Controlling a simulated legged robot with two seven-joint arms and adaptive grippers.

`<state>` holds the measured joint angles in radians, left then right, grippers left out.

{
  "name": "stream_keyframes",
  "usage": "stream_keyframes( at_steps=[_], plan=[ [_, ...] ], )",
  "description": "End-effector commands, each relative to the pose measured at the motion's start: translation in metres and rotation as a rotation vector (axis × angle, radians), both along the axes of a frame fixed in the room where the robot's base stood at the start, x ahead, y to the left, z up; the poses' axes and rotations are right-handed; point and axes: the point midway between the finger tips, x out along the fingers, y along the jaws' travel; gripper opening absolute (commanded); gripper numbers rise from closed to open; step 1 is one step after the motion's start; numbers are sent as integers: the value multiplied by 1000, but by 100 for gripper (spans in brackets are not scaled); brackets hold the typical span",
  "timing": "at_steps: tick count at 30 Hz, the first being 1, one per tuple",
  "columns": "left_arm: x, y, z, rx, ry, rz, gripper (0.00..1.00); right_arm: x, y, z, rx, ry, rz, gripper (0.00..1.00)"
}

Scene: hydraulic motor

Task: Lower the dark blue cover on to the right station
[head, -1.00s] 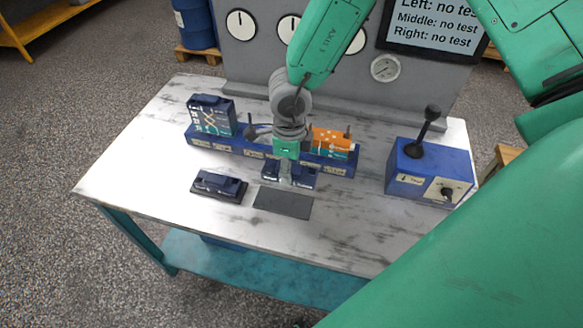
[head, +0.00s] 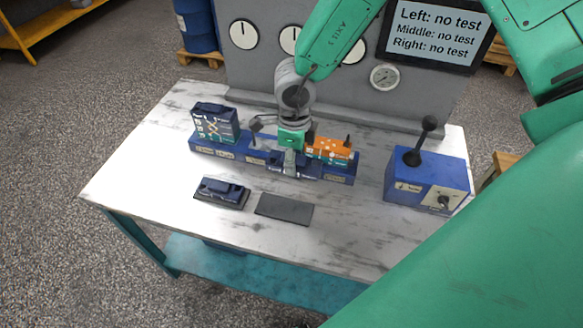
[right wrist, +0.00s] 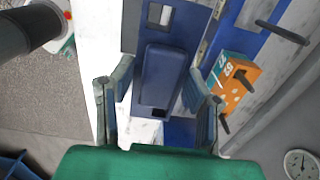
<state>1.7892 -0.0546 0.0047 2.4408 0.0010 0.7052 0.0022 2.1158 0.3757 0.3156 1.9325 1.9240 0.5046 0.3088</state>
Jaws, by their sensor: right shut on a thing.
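My right gripper (head: 290,163) is shut on a dark blue cover (right wrist: 163,78) and holds it in front of the long blue base (head: 228,147). In the head view the gripper and arm hide much of the cover, and it overlaps the base's front. The right station carries an orange and teal block (head: 330,150) with dark posts; the cover is to its left and nearer me. In the right wrist view the cover is between the two fingers, and the orange block (right wrist: 232,85) is to its right. My left gripper is not in view.
Another dark blue cover (head: 222,191) lies on a mat at the front left. An empty dark mat (head: 284,209) is beside it. A tall dark blue block (head: 214,122) stands on the left station. A blue lever box (head: 428,180) stands at right. The display (head: 437,33) reads "no test" three times.

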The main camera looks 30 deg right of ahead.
Motion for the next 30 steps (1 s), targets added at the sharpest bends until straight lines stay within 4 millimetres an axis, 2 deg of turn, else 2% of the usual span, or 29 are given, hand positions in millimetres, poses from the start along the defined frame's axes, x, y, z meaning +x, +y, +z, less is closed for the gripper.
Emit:
stream_keyframes(
  at_steps=[1, 6, 12, 15, 22, 30],
  plan=[
    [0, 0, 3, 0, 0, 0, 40, 11, -14, 11, -2, -12, -11, 0],
    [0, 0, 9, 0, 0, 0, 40, 36, -68, 46, -14, -21, -12, 0],
    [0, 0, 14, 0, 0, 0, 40, 47, -124, 78, -2, -4, -8, 0],
    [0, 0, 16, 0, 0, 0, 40, 48, -141, 87, 7, 4, -1, 0],
    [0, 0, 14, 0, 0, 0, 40, 48, -148, 90, 11, 13, 7, 0],
    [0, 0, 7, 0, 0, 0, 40, 47, -149, 77, 11, 13, 7, 0]
  ],
)
